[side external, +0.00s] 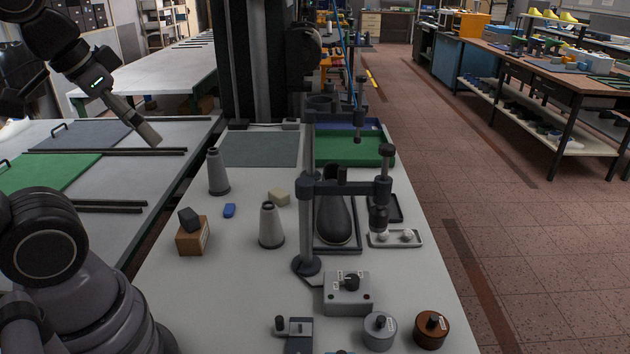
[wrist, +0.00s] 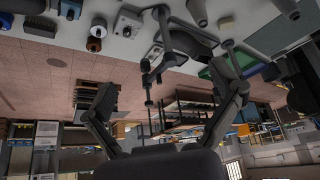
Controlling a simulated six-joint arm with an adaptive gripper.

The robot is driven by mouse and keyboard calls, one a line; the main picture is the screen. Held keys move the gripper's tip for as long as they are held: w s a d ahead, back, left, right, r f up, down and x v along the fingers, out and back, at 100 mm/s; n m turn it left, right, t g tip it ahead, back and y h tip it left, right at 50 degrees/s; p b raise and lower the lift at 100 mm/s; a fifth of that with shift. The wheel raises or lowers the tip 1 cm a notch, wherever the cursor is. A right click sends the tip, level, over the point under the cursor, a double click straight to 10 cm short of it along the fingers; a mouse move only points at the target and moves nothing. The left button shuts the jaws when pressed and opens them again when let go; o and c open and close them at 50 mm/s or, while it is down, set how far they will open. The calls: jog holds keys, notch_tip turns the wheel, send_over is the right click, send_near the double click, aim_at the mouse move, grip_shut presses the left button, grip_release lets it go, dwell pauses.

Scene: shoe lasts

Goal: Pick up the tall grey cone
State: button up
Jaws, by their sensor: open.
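The tall grey cone (side external: 218,175) stands upright at the left of the white table in the side external view, with a dark band at its base and a narrow top. A shorter, lighter grey cone (side external: 271,227) stands nearer the camera and to the right. My gripper (side external: 151,138) is up at the upper left of the side external view, apart from the cone. In the wrist view its two fingers (wrist: 172,103) are spread wide with nothing between them.
A clamp stand (side external: 307,225) rises to the right, around a dark shoe last (side external: 334,220). The table's front left is clear.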

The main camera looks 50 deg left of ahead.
notch_tip(320, 180, up, 5)
jog(key=w+d+r+n+h, duration=0.15)
jog(key=w+n+h, duration=0.25)
jog(key=w+n, duration=0.45)
jog(key=w+a+r+n+t+h, duration=0.1)
jog(key=w+a+n, duration=0.15)
jog(key=w, duration=0.25)
jog(key=w+a+n+t+h, duration=0.1)
jog(key=w+a+n, duration=0.1)
jog(key=w+n, duration=0.25)
jog(key=n+t+y, duration=0.9)
jog(key=n+t, duration=0.1)
jog(key=n, duration=1.3)
send_over(210, 176)
jog(key=s+d, duration=0.2)
jog(key=s, duration=0.2)
notch_tip(210, 176, down, 3)
jog(key=shift+y, duration=0.5)
jog(key=f, duration=4)
jog(key=shift+s+a+f, duration=0.25)
jog(key=shift+a+f, duration=0.15)
jog(key=shift+w+f, duration=0.2)
jog(key=shift+w, duration=0.05)
jog(key=x, duration=0.7)
jog(key=c, duration=1.3)
